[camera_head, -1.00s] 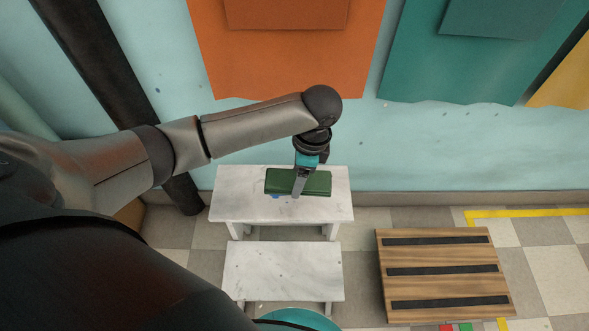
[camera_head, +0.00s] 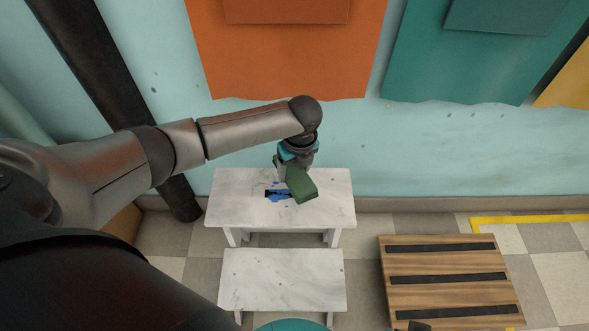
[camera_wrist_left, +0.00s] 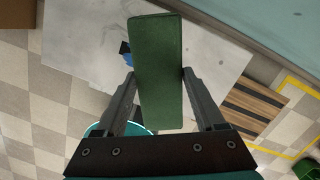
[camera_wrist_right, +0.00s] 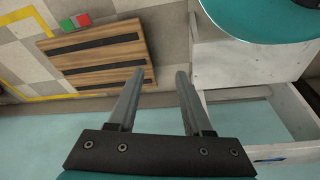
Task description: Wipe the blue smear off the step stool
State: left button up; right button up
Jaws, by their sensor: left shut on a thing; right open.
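The white marbled step stool (camera_head: 235,200) stands against the wall, with an upper and a lower step. The blue smear (camera_head: 278,194) lies on the middle of its upper step, partly hidden by the green block-shaped wiper. My left gripper (camera_head: 283,172) is shut on the green wiper (camera_head: 301,185), which is turned at an angle just right of the smear. In the left wrist view the wiper (camera_wrist_left: 159,75) sits between both fingers, and a bit of smear (camera_wrist_left: 126,52) shows beside it. I cannot tell whether the wiper touches the step. My right gripper (camera_wrist_right: 154,80) is open and empty.
A wooden slatted platform (camera_head: 445,279) with black strips lies on the checkered floor to the right. A round teal object (camera_head: 292,325) shows at the bottom edge. Orange (camera_head: 290,60) and teal (camera_head: 450,60) panels hang on the wall behind.

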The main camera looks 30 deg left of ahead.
pick_arm(q)
jog(key=shift+f, duration=0.25)
notch_tip(320, 180, down, 2)
jog(key=b, duration=0.3)
jog(key=shift+f, duration=0.25)
notch_tip(320, 180, down, 2)
jog(key=b, duration=0.2)
jog(key=shift+f+b, duration=0.1)
jog(key=shift+b, duration=0.3)
jog(key=shift+f+b, duration=0.35)
jog(key=shift+b, duration=0.15)
pick_arm(e)
jog(key=w+a+r+t+y, duration=0.1)
jog(key=w+a+r+t, duration=0.1)
jog(key=r, duration=0.9)
jog(key=shift+w+a+r+t, duration=0.2)
jog(key=shift+w+t, duration=0.7)
jog(key=shift+w, duration=0.35)
pick_arm(q)
jog(key=shift+f+b, duration=0.45)
jog(key=shift+f, duration=0.6)
pick_arm(e)
jog(key=shift+f, duration=0.5)
